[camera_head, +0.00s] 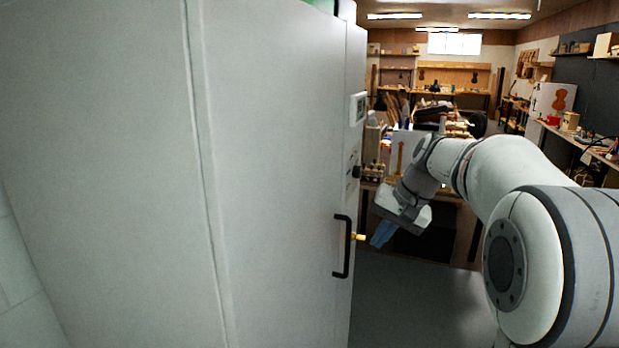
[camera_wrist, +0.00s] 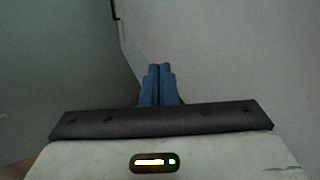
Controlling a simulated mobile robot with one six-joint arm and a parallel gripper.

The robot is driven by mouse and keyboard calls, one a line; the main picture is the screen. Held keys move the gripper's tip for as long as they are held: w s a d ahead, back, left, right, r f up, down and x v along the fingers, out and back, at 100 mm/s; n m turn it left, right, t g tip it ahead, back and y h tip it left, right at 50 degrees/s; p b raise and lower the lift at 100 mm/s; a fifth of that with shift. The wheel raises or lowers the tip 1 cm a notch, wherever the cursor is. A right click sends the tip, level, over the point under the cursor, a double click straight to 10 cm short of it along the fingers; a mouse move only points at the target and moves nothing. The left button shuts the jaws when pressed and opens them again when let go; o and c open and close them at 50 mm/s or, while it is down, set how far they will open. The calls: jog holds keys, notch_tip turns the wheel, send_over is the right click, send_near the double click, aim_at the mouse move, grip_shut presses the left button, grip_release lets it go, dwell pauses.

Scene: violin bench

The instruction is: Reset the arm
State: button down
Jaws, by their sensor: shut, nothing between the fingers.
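My gripper (camera_head: 380,236) is at the end of my arm, right of the large white cabinet (camera_head: 270,150) in the head view. Its blue fingers point down and a little left. In the wrist view, the fingers of my gripper (camera_wrist: 159,72) are together with nothing between them. The cabinet's black handle (camera_head: 342,247) and a small brass-coloured piece (camera_head: 358,237) beside it are just left of the fingers. The gripper appears apart from the handle, though the exact gap is hard to judge.
The cabinet fills the left of the head view. Behind my arm stands a cluttered wooden workbench (camera_head: 440,125). A side bench (camera_head: 575,138) runs along the right wall. Grey floor (camera_head: 410,300) is clear below the gripper.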

jog(key=s+f+n+h, duration=0.1)
jog(key=s+f, duration=0.4)
jog(key=s, duration=0.8)
jog(key=s+f+n+h, duration=0.2)
jog(key=s+f, duration=0.3)
jog(key=s, duration=0.8)
jog(key=shift+s+t+h, duration=0.35)
jog(key=shift+t+h, duration=0.05)
jog(key=shift+h, duration=0.2)
